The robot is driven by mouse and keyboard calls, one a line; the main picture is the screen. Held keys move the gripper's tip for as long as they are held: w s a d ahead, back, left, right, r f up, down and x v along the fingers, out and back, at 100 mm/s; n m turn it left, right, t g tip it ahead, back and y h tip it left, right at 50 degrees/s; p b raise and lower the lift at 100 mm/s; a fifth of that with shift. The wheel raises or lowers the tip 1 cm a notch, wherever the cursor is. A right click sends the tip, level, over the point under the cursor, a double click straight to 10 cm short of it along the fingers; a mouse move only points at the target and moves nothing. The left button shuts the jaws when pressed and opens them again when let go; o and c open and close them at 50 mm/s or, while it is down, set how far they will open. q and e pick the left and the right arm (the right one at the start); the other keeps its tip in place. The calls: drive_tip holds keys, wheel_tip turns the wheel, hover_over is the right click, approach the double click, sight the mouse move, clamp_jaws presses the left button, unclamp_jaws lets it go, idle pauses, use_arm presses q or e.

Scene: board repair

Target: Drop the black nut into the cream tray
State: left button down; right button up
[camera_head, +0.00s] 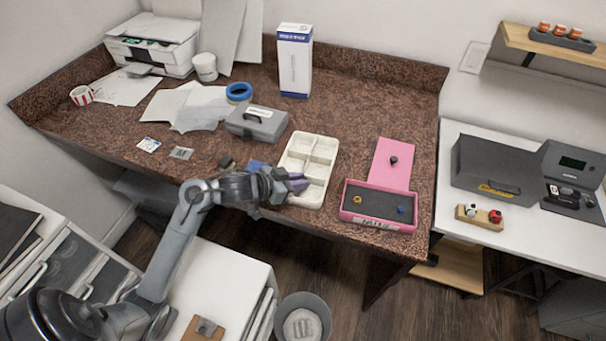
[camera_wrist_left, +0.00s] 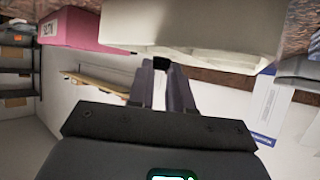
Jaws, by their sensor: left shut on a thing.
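The cream tray (camera_head: 333,150) lies on the brown counter and has several compartments. Its pale outer wall fills the top of the left wrist view (camera_wrist_left: 190,25). My left gripper (camera_head: 299,184) is at the tray's front left part in the head view; its height above the tray is hard to tell. In the left wrist view its fingers (camera_wrist_left: 163,68) are shut on a small black thing, which looks like the black nut (camera_wrist_left: 162,62). The nut is hidden in the head view. My right gripper is not in view.
A pink box (camera_head: 348,208) with a yellow and a blue piece stands right of the tray. Its pink lid (camera_head: 385,175) lies behind it with a black round piece (camera_head: 393,160) on top. A grey case (camera_head: 257,122) stands behind left of the tray.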

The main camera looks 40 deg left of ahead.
use_arm(q)
drive_tip(key=c, duration=1)
unclamp_jaws()
drive_tip(key=shift+o, duration=0.2)
drive_tip(key=p+v, duration=0.2)
drive_tip(key=v, duration=0.8)
drive_tip(key=shift+s+r+p, duration=0.15)
drive_tip(key=shift+s+p, duration=0.15)
drive_tip(key=shift+s, duration=0.1)
